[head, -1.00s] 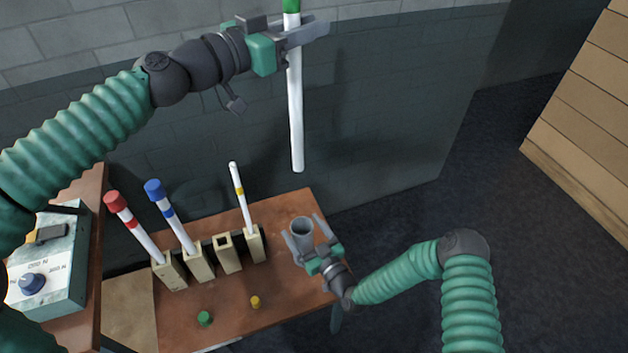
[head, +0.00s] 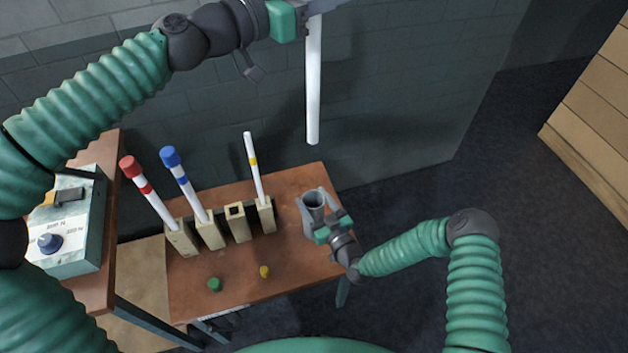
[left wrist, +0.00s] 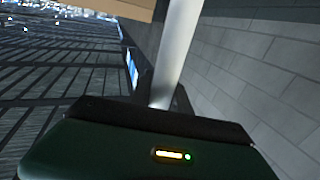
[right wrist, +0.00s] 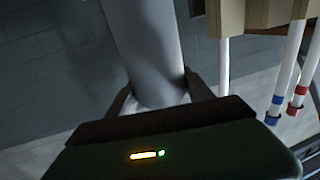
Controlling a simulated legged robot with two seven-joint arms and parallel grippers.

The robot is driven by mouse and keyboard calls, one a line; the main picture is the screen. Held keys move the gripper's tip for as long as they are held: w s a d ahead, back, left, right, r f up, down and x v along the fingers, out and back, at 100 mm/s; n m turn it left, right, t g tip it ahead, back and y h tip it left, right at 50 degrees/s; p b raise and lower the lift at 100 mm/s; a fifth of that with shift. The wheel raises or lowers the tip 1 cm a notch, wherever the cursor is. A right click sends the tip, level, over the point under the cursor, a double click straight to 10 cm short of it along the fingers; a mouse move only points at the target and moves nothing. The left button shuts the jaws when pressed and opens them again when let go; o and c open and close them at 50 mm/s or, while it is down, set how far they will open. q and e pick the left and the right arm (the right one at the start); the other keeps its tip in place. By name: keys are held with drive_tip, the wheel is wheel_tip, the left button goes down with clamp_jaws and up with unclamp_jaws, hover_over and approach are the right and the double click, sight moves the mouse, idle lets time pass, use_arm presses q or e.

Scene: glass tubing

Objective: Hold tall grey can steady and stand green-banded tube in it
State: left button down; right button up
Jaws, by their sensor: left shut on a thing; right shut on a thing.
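The tall grey can (head: 313,198) stands upright near the right edge of the brown table. My right gripper (head: 318,212) is shut around it; the can also fills the jaws in the right wrist view (right wrist: 148,50). My left gripper (head: 318,6), partly cut off at the top of the head view, is shut on the white tube (head: 313,90). The tube hangs nearly upright, its lower end above and behind the can, apart from it. Its green band is out of the head view now. The tube also shows in the left wrist view (left wrist: 178,50).
A row of tan holders (head: 238,224) stands left of the can. They hold a red-capped tube (head: 150,195), a blue-capped tube (head: 185,185) and a yellow-banded tube (head: 255,170); one holder is empty. Green (head: 214,284) and yellow (head: 264,271) caps lie in front. A control box (head: 70,225) is at left.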

use_arm(q)
wheel_tip(320, 180, down, 41)
drive_tip(key=shift+f, duration=0.15)
idle(1.5)
drive_tip(key=shift+s+f, duration=0.1)
drive_tip(key=shift+f, duration=0.8)
idle(0.3)
drive_tip(key=c, duration=1.1)
unclamp_jaws()
drive_tip(key=shift+c, duration=0.2)
drive_tip(key=v, duration=1.2)
